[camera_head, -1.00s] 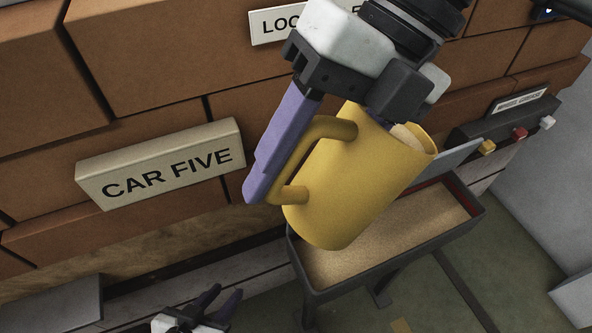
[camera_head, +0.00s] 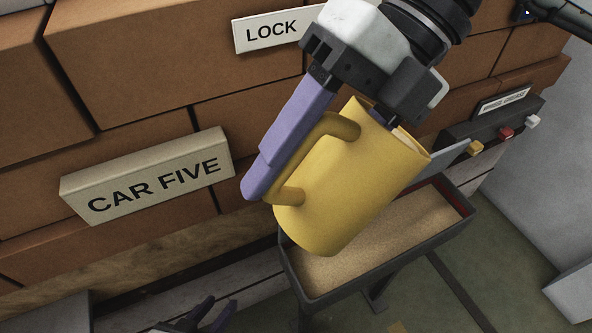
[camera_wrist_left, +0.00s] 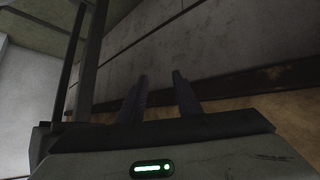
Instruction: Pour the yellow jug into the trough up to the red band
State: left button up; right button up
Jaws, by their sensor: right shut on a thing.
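The yellow jug (camera_head: 345,185) is tilted, its mouth leaning to the upper right, above the dark trough (camera_head: 355,279). A sliver of pale content shows at its mouth. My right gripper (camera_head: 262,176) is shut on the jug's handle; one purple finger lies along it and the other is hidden. The trough holds a layer of tan grains (camera_head: 405,228). The red band (camera_head: 455,196) shows on the inner wall at its right end, above the grains. No falling stream is visible. My left gripper (camera_head: 208,316) is open and empty at the bottom edge; its spread fingers also show in the left wrist view (camera_wrist_left: 163,88).
A brick wall with a "CAR FIVE" sign (camera_head: 150,175) and a "LOCK" sign (camera_head: 270,30) stands behind. A dark control box (camera_head: 490,122) with yellow, red and white knobs is right of the jug. A grey plate (camera_head: 452,152) stands by the trough's far side.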

aim_at(349, 141)
pick_arm(q)
jog(key=shift+f+b, duration=0.25)
jog(key=shift+b, duration=0.25)
pick_arm(e)
jog(key=shift+w+d+r+g+y, duration=0.2)
jog(key=shift+d+r+g+y, duration=0.15)
jog(key=shift+y, duration=0.45)
pick_arm(q)
jog(key=shift+w+d+b, duration=0.15)
jog(key=shift+b, duration=0.3)
pick_arm(e)
jog(key=shift+d+g+y, duration=0.15)
jog(key=shift+g+y, duration=0.1)
jog(key=shift+y, duration=0.05)
pick_arm(q)
jog(key=shift+f+b, duration=0.25)
jog(key=shift+b, duration=0.05)
pick_arm(e)
jog(key=shift+w+d+r+y, duration=0.1)
jog(key=shift+d+r+y, duration=0.1)
jog(key=shift+y, duration=0.2)
pick_arm(q)
jog(key=shift+d+b, duration=0.1)
jog(key=shift+b, duration=0.3)
pick_arm(e)
jog(key=shift+w+d+r+g+y, duration=0.2)
jog(key=shift+g+y, duration=0.1)
jog(key=shift+y, duration=0.1)
